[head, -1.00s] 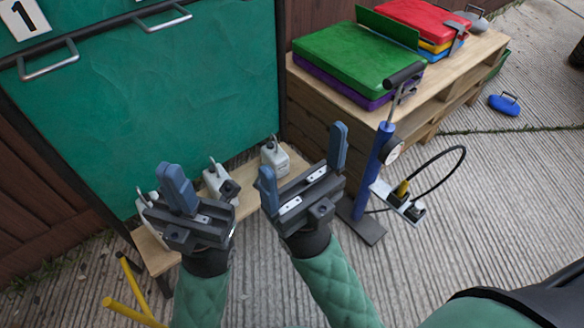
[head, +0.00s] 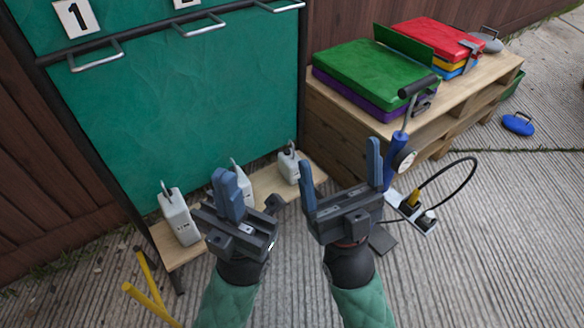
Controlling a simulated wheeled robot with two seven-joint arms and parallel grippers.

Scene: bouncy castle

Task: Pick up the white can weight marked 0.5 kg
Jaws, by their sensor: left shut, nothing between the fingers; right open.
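Several white can weights stand on a low wooden bench (head: 265,186) under the green board. The left can (head: 178,218) stands at the bench's left end and has small dark writing on its front, too small to read. The middle can (head: 243,182) is partly hidden behind my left gripper. The right can (head: 289,164) stands near the bench's right end. My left gripper (head: 227,190) is shut and empty, just right of the left can and in front of the middle one. My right gripper (head: 341,175) is open and empty, right of and nearer than the right can.
A green board (head: 190,105) with metal handles rises behind the bench. A pallet stand (head: 345,125) with folded coloured mats (head: 375,75) is at the right, a blue pump (head: 397,155) before it.

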